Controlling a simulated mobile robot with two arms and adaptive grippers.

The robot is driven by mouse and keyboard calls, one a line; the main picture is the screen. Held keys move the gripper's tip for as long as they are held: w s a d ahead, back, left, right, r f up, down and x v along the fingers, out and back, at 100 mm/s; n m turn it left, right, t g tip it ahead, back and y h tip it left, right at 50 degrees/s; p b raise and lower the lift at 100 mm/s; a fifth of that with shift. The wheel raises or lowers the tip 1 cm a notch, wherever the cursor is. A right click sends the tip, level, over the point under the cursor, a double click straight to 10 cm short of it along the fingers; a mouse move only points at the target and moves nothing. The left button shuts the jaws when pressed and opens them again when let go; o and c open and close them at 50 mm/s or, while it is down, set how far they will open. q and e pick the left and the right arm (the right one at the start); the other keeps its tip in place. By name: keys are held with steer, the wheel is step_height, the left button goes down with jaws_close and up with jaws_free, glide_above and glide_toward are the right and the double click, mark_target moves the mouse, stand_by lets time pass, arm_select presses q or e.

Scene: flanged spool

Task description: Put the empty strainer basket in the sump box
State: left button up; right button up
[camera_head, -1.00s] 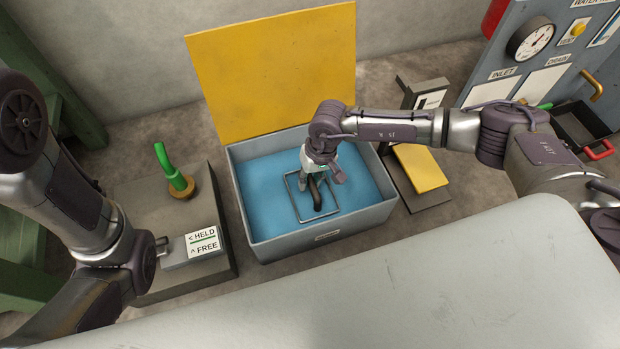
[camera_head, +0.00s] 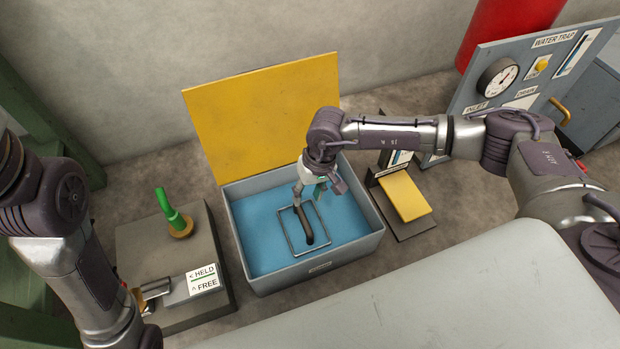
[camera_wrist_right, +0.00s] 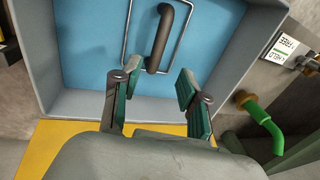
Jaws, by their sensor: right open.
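The sump box (camera_head: 372,247) is a grey open box with a blue inside and its yellow lid (camera_head: 262,105) standing up behind. Inside it I see a thin wire rectangle with a dark curved handle (camera_head: 304,228), apparently the strainer basket's top; any body below is not visible. The wrist view shows the handle (camera_wrist_right: 160,38) and wire frame against the blue. My right gripper (camera_head: 312,192) is over the box, open and empty. In the wrist view its green-padded fingers (camera_wrist_right: 157,84) are apart, short of the handle, with nothing between them. My left gripper is out of sight.
Left of the box is a grey block with a green upright handle (camera_head: 172,208) and a HELD/FREE plate (camera_head: 203,279). Right of it is a yellow pad on a dark stand (camera_head: 404,196). A gauge panel (camera_head: 535,75) stands at the back right.

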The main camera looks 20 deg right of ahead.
steer(key=r, duration=0.2)
steer(key=shift+d+r+p, duration=0.25)
steer(key=shift+r+p, duration=0.05)
stand_by(0.3)
